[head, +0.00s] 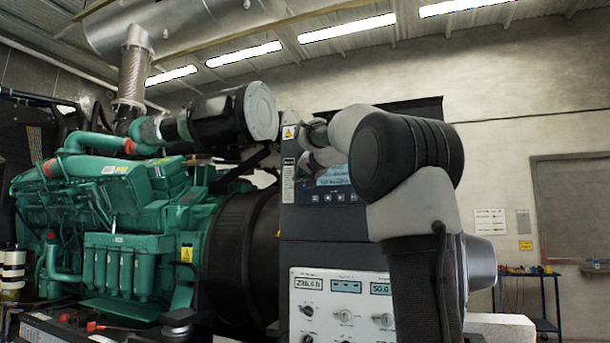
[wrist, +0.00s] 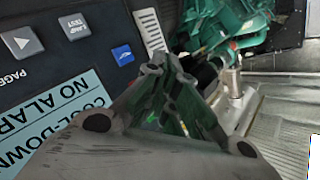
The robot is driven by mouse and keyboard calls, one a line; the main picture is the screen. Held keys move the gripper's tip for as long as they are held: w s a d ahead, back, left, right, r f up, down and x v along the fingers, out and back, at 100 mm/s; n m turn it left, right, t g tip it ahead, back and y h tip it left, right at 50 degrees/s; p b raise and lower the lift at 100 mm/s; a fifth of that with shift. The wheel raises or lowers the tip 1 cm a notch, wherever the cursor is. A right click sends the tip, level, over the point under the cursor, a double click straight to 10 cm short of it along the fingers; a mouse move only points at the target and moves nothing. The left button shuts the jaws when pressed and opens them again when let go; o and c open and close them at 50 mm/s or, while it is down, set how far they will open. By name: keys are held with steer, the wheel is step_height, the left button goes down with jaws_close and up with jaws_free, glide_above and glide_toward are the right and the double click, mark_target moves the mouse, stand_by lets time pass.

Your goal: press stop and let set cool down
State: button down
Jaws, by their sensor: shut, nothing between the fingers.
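The green genset (head: 130,215) stands at left in the head view. Its grey control cabinet (head: 300,230) is right of it, with a display (head: 335,177) and a row of small buttons below, partly hidden by my arm. In the wrist view the display (wrist: 62,122) is close and tilted; it reads "COOL-DOWN" and "NO ALARM". A lamp test button (wrist: 77,28), a page arrow button (wrist: 22,43) and a small blue badge (wrist: 122,55) show beside it. I cannot make out a stop button. My gripper (wrist: 162,65) is shut and empty, over the panel's edge; contact is unclear.
A lower white panel (head: 330,275) on the cabinet carries small meters and knobs. A blue trolley (head: 535,290) with items on top stands by the back wall at right. A silver exhaust pipe (head: 133,70) rises above the engine.

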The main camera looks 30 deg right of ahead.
steer(key=shift+a, duration=0.1)
steer(key=s+a, duration=0.3)
steer(key=a, duration=0.1)
steer(key=shift+s+a, duration=0.25)
steer(key=shift+s, duration=0.1)
stand_by(0.8)
